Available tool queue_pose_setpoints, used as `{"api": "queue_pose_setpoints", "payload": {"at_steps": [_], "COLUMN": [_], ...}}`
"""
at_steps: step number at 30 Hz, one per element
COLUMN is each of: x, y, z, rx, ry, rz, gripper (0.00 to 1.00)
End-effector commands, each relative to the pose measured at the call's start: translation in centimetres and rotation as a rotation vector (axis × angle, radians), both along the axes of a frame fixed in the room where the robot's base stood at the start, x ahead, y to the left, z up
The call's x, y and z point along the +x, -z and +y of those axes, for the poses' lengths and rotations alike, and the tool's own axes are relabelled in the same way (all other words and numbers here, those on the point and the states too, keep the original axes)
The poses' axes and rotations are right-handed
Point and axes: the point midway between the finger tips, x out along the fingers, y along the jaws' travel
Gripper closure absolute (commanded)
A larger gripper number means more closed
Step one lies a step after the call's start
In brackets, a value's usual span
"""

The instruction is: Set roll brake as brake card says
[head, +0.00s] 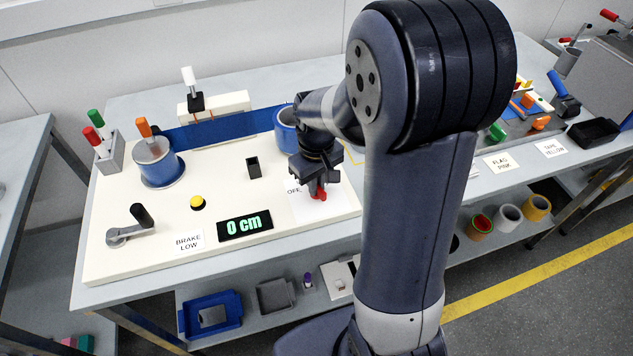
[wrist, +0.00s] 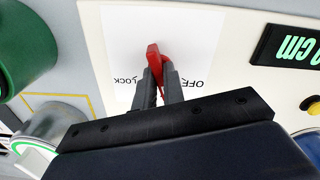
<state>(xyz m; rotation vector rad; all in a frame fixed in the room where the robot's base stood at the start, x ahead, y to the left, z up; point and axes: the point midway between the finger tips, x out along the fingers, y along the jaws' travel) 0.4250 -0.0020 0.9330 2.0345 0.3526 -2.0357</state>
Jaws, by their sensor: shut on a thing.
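The brake card (head: 188,241) reads "BRAKE LOW" and lies at the front of the cream board. The red lever (head: 319,193) stands on a white plate (head: 325,209) to the right of the display. The plate also shows in the wrist view (wrist: 200,30), with "OFF" right of the red lever (wrist: 153,57) and "LOCK" left of it, both upside down. The lever is between the two words. My gripper (head: 317,185) is shut on the lever; its fingers (wrist: 159,85) straddle it in the wrist view. The fingers hide its lower part.
The display (head: 244,225) reads "0 cm". A yellow button (head: 197,203), a grey crank (head: 128,232) and a blue roll (head: 157,165) are on the board. A blue band (head: 222,129) runs towards a second blue roll (head: 286,132). A pen holder (head: 110,155) stands at the left edge.

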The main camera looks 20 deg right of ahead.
Motion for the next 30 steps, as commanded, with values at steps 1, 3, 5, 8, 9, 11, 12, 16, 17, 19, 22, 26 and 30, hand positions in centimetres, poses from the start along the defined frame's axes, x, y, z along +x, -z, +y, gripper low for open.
{"api": "queue_pose_setpoints", "payload": {"at_steps": [1,3,5,8,9,11,12,16,17,19,22,26,30], "x": [0.07,0.08,0.08,0.09,0.09,0.09,0.09,0.07,0.06,0.05,0.04,0.02,0.08], "y": [-0.10,-0.10,-0.10,-0.10,-0.10,-0.10,-0.10,-0.10,-0.09,-0.07,-0.05,-0.03,-0.50], "z": [0.00,0.00,0.00,0.00,0.00,0.00,0.00,0.00,0.00,0.00,0.00,0.00,0.00], "rx": [0.000,0.000,0.000,0.000,0.000,0.000,0.000,0.000,0.000,0.000,-0.001,0.000,0.000], "ry": [-0.004,-0.007,-0.008,-0.008,-0.007,-0.007,-0.007,-0.007,-0.006,-0.006,-0.006,-0.006,-0.006], "rz": [-0.002,-0.002,-0.002,-0.003,-0.003,-0.003,-0.003,-0.002,-0.002,-0.002,-0.001,-0.001,-0.003], "gripper": [1.00,1.00,1.00,1.00,1.00,1.00,1.00,0.81,0.79,0.73,0.68,0.68,0.68]}}
